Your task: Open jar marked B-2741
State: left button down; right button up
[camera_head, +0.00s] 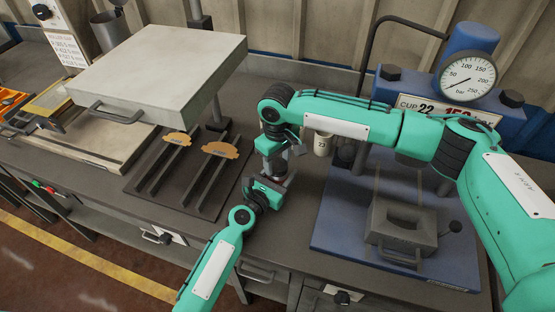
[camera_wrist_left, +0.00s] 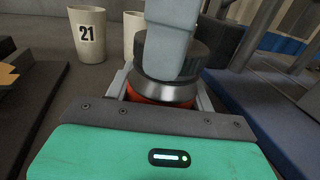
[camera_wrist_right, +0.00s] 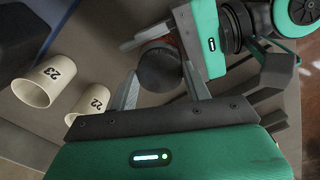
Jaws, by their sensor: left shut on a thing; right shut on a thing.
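The jar shows best in the left wrist view (camera_wrist_left: 160,95), with a red-orange body, a silver collar and a dark lid (camera_wrist_left: 208,45). It stands upright on the bench. My left gripper (camera_head: 266,190) is shut on the jar's body from the front. My right gripper (camera_head: 272,150) comes down from above and is shut on the lid. The lid's round dark top also shows between the right fingers in the right wrist view (camera_wrist_right: 160,68). The grippers hide most of the jar in the head view. No B-2741 marking can be read.

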jog(key=o, duration=1.1)
jog(key=shift+r, duration=0.1)
notch_tip(320, 180, up, 4)
jog(key=shift+r, duration=0.15)
jog(key=shift+c, duration=0.5)
notch_tip(320, 180, up, 3)
jog(key=m, duration=0.3)
jog(key=shift+r, duration=0.1)
notch_tip(320, 180, down, 8)
jog(key=shift+r, duration=0.15)
